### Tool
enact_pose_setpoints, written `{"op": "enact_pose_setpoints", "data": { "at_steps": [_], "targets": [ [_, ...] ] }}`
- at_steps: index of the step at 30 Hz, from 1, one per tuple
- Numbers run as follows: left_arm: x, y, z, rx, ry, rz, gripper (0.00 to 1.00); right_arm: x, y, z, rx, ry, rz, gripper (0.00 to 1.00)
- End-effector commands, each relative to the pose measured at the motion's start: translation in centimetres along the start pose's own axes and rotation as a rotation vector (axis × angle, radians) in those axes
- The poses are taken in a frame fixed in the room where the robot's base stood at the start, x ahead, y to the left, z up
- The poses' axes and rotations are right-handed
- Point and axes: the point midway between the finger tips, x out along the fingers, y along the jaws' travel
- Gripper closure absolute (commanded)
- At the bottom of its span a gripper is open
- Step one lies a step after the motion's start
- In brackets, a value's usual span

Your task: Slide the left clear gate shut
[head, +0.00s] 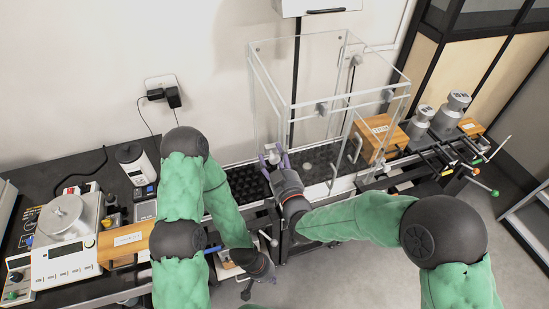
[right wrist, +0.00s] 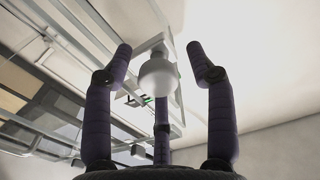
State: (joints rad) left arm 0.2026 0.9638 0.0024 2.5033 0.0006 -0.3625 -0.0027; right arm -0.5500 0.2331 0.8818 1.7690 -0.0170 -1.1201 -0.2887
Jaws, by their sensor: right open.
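The clear enclosure (head: 300,45) stands at the back middle in the head view. Its panes are hard to tell apart, so I cannot tell how far the left clear gate is open. My right gripper (head: 272,155) is at the lower left side of the enclosure, with its purple fingers spread. A pale round knob (right wrist: 157,77) shows between the spread fingers in the right wrist view; I cannot tell whether they touch it. My left gripper (head: 262,282) hangs low at the front, away from the enclosure, and its fingers are too unclear to read.
On the left bench are a balance (head: 67,220) and a small white device (head: 136,163). Grey floor (head: 400,255) is open at the front right.

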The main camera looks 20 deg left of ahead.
Motion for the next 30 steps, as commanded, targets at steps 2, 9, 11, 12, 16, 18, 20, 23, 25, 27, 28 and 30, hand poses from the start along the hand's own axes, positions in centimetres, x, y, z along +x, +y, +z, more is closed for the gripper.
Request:
{"op": "enact_pose_setpoints", "data": {
  "at_steps": [2, 9, 11, 12, 16, 18, 20, 23, 25, 27, 28, 30],
  "targets": [
    [0.0, 0.0, 0.0, 0.000, 0.000, 0.000, 1.00, 0.0, 0.0, 0.0, 0.000, 0.000, 0.000, 0.43],
    [0.0, 0.0, 0.0, 0.000, 0.000, 0.000, 1.00, 0.0, 0.0, 0.0, 0.000, 0.000, 0.000, 0.94],
    [0.0, 0.0, 0.0, 0.000, 0.000, 0.000, 1.00, 0.0, 0.0, 0.0, 0.000, 0.001, 0.000, 1.00],
    [0.0, 0.0, 0.0, 0.000, 0.000, 0.000, 1.00, 0.0, 0.0, -0.1, 0.000, 0.002, 0.000, 1.00],
    [0.0, 0.0, 0.0, 0.000, 0.000, 0.000, 1.00, 0.0, 0.0, -0.2, -0.001, 0.004, 0.000, 1.00],
    [0.0, 0.0, 0.0, 0.000, 0.000, 0.000, 1.00, 0.0, 0.0, -0.2, -0.001, 0.005, 0.000, 1.00],
    [0.1, 0.0, 0.0, 0.000, 0.000, 0.000, 1.00, 0.0, 0.0, -0.1, -0.001, 0.006, 0.000, 1.00],
    [0.5, -0.2, 0.0, 0.000, 0.000, 0.000, 1.00, 0.1, 0.0, 0.2, -0.001, 0.007, 0.000, 1.00],
    [1.0, -0.4, 0.0, 0.000, 0.000, 0.000, 1.00, 0.1, 0.0, 0.8, -0.001, 0.007, 0.001, 1.00],
    [1.8, -0.6, -0.1, 0.000, 0.000, 0.000, 1.00, 0.1, 0.0, 1.7, -0.001, 0.006, 0.001, 1.00],
    [2.1, -0.8, -0.1, 0.000, 0.000, 0.000, 1.00, 0.0, 0.0, 2.1, -0.001, 0.005, 0.001, 1.00],
    [3.1, -1.1, -0.1, 0.000, 0.000, 0.000, 1.00, 0.0, 0.0, 3.3, -0.001, 0.003, 0.001, 1.00]
  ]
}}
